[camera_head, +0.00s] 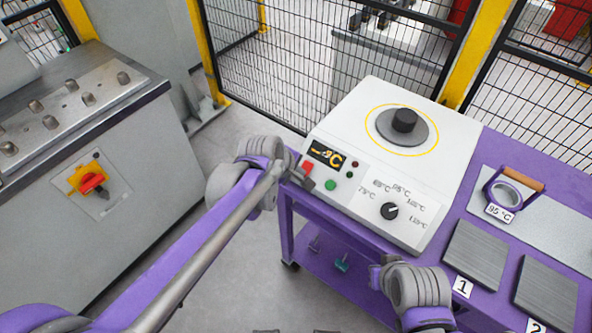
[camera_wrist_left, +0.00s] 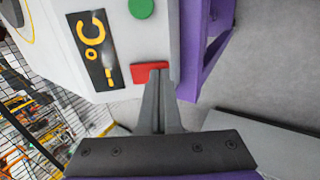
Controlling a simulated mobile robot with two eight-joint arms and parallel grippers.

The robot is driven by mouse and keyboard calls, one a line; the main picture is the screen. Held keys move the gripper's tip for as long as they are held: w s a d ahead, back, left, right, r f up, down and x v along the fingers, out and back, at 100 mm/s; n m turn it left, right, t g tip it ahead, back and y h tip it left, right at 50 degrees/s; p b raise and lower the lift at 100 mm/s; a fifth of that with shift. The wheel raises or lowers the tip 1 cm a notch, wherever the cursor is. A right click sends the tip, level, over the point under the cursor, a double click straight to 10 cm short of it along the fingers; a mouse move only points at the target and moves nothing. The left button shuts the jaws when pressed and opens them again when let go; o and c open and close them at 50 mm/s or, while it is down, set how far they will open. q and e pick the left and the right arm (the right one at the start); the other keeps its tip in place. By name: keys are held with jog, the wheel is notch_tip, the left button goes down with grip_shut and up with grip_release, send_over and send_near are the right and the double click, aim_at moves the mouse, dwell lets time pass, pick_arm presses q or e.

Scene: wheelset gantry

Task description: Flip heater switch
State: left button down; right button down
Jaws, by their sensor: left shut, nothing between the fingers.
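The heater (camera_head: 350,125) is a white box with a round plate and dark hub on top. Its sloped front has a dark display (camera_head: 325,154), a green button (camera_head: 330,185) and a black dial (camera_head: 390,211). The red switch (camera_head: 307,167) is at the panel's left edge; it also shows in the left wrist view (camera_wrist_left: 141,73). My left gripper (camera_head: 293,174) is shut and empty, its fingertips (camera_wrist_left: 158,74) right at the red switch and overlapping its edge; I cannot tell whether they touch. My right wrist shows at the lower right, but its fingers are hidden.
The heater stands on a purple table (camera_head: 494,155). Right of it are a ring with a handle (camera_head: 503,190) and two grey plates (camera_head: 477,252). A grey cabinet (camera_head: 100,215) with a red-yellow rotary switch (camera_head: 90,181) stands left. Fence (camera_head: 300,60) runs behind.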

pick_arm(q)
jog(key=shift+f, duration=0.25)
jog(key=shift+t+b, duration=0.3)
jog(key=shift+b, duration=0.1)
jog(key=shift+s, duration=0.15)
jog(key=shift+w+d+r+p, duration=0.1)
jog(key=shift+w+r+p, duration=0.15)
jog(key=shift+r+p, duration=0.35)
jog(key=shift+r, duration=0.2)
jog(key=shift+r, duration=0.1)
